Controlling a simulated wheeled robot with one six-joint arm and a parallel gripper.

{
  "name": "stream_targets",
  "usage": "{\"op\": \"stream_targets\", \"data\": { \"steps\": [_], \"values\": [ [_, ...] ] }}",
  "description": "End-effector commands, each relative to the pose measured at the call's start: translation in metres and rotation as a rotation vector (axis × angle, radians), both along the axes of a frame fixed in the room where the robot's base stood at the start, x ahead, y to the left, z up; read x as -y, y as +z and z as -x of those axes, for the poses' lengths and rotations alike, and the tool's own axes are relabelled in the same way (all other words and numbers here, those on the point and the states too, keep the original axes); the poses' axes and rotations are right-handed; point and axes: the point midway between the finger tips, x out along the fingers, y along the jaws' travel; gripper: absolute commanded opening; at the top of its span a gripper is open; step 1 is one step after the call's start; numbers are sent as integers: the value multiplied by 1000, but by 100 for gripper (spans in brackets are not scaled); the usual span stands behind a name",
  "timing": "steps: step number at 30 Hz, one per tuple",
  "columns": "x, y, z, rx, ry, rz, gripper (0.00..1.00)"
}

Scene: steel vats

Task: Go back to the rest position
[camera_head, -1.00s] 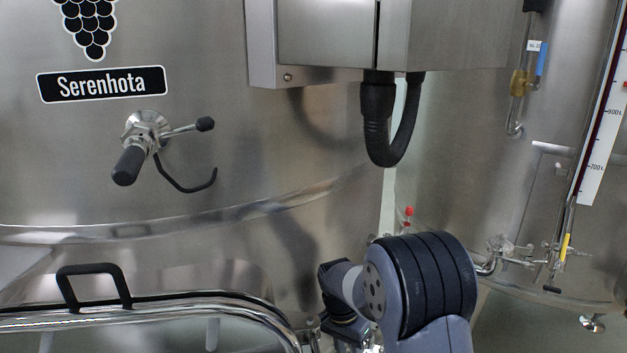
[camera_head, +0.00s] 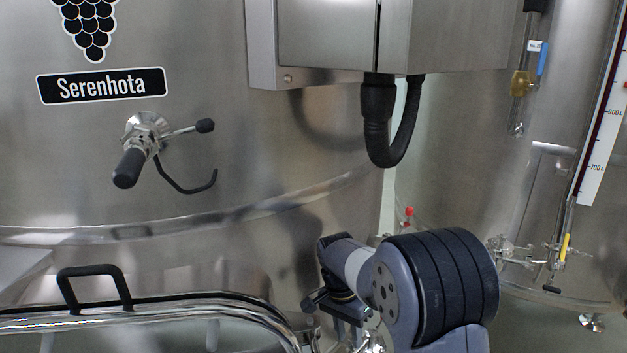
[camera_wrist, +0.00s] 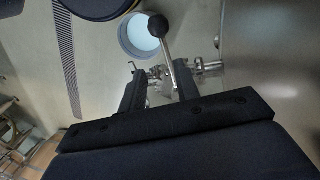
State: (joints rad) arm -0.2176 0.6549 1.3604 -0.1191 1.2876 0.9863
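My gripper (camera_wrist: 158,84) shows in the wrist view with its two dark fingers apart and nothing clearly held between them. A metal lever with a black ball end (camera_wrist: 159,27) stands beyond or beside the fingertips; I cannot tell whether it touches them. In the head view my arm is folded at the lower right, in front of the large steel vat (camera_head: 250,180). The gripper end there is low and partly hidden by my own arm and the frame's bottom edge.
A handled valve (camera_head: 143,145) sticks out of the vat at the left. A curved rim with a black handle (camera_head: 93,288) lies at the lower left. A steel box (camera_head: 330,40) with a black hose (camera_head: 385,140) hangs above my arm. Pipe fittings (camera_head: 530,252) are at the right.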

Motion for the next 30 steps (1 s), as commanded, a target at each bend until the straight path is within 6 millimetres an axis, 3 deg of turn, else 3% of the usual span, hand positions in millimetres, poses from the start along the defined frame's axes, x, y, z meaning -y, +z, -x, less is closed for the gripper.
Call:
{"op": "stream_targets", "data": {
  "steps": [9,16,30],
  "values": [
    [1,-65,1,-4,0,2,31],
    [8,-62,8,0,111,0,31],
    [9,-56,5,18,124,-4,31]
  ]
}}
